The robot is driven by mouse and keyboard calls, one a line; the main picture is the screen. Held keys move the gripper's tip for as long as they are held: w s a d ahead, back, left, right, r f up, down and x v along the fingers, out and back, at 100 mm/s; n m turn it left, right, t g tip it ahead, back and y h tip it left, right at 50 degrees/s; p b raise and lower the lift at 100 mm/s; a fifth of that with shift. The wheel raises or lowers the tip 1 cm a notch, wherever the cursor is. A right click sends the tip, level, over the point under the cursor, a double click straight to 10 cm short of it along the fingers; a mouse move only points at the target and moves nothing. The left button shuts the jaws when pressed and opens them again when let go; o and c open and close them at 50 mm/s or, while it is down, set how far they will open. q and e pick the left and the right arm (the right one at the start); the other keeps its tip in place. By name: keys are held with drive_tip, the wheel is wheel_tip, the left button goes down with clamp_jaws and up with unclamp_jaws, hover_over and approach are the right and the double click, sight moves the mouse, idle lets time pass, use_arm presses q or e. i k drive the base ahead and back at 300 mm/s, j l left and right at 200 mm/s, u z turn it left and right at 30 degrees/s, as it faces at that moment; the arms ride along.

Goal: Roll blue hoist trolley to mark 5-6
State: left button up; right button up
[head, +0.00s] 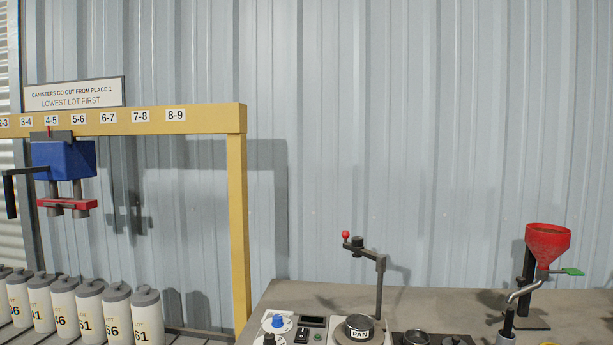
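The blue hoist trolley (63,158) hangs under the yellow beam (190,116) at the left. A small red pointer (49,131) on its top stands just below the mark 4-5 (51,119). The mark 5-6 (79,118) is one label to the right of it. A dark L-shaped handle (11,190) sticks out from the trolley to the left. Under the blue body is a red bar (67,204) with dark round parts, empty and above the canisters. Neither of my grippers is in view.
A row of white canisters with grey lids (118,312) stands below the trolley. The beam ends at a yellow post (238,220). To the right, a grey bench (440,298) holds a pan (359,326), a dark stand and a red funnel (547,242).

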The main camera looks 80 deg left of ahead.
sight(56, 157)
drive_tip(key=u, duration=4.35)
drive_tip(key=i+j, duration=0.3)
drive_tip(key=i+l+z, duration=0.05)
